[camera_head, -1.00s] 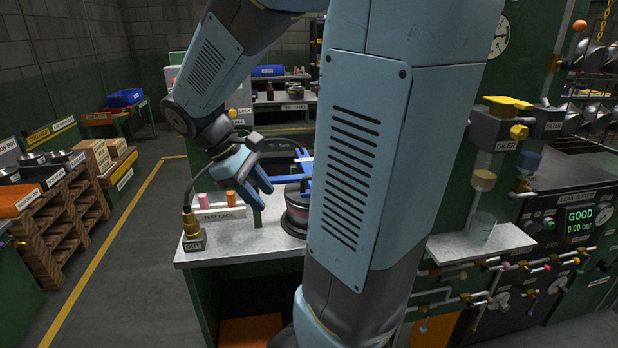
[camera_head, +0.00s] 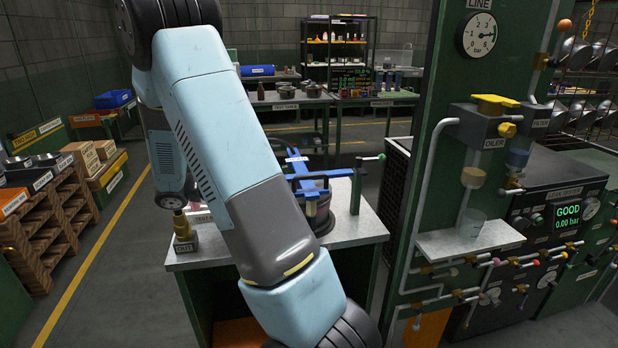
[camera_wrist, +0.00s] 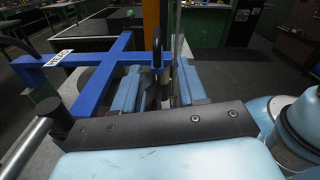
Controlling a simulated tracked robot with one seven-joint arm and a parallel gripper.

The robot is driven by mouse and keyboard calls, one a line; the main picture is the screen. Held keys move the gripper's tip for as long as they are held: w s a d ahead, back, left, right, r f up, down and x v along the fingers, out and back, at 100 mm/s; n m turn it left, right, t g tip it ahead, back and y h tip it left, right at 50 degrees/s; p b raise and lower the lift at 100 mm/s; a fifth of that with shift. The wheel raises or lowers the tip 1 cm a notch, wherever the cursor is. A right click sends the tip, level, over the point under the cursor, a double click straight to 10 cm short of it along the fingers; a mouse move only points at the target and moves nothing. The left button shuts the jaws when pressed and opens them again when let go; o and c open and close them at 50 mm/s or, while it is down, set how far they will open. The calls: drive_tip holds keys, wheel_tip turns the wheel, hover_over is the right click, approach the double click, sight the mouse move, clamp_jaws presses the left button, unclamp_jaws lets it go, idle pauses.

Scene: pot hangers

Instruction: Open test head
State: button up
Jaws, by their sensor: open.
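The test head is a blue cross-shaped frame (camera_head: 310,178) over a dark round pot (camera_head: 318,212) on the grey bench, partly hidden behind my arm in the head view. In the wrist view the blue frame (camera_wrist: 95,60) carries a white label, and one bar runs right to a black loop handle (camera_wrist: 157,48). My gripper (camera_wrist: 158,88) is open there, one blue finger on each side of the gap. The handle shows between and just beyond the fingers; I cannot tell if they touch it. In the head view my arm hides the gripper.
A green post with a crank (camera_head: 356,184) stands at the bench's right side. A brass fitting on the OUT block (camera_head: 183,232) stands at its left end. The green oiler panel (camera_head: 440,150) rises to the right. A yellow-lined aisle lies to the left.

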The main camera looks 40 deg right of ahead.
sight(297, 179)
drive_tip(key=x, duration=1.3)
drive_tip(key=shift+d+r, duration=0.1)
drive_tip(key=shift+d, duration=0.3)
drive_tip(key=shift+c, duration=0.5)
clamp_jaws()
